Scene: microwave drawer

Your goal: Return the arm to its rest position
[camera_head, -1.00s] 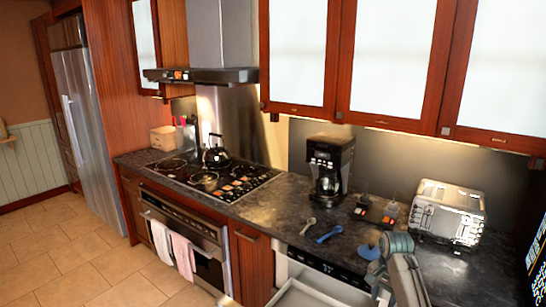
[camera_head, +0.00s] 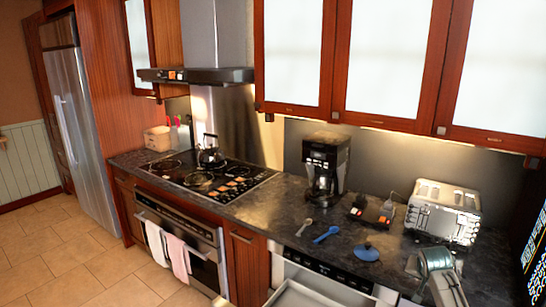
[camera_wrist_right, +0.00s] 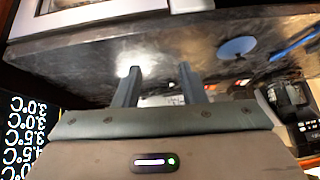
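My right arm, with its grey-green wrist, shows at the bottom right of the head view, in front of the counter edge. In the right wrist view my right gripper (camera_wrist_right: 157,82) has its two dark fingers apart with nothing between them. The microwave drawer (camera_head: 318,295) stands pulled out at the bottom of the head view, left of my right arm; its front end is cut off by the frame. My left gripper is not in view.
On the counter (camera_head: 300,212) are a blue lid (camera_head: 366,252), a blue utensil (camera_head: 327,234), a pale spoon (camera_head: 304,227), a coffee maker (camera_head: 325,165) and a toaster (camera_head: 443,211). A kettle (camera_head: 211,152) stands on the stove. Floor (camera_head: 65,265) at left is clear.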

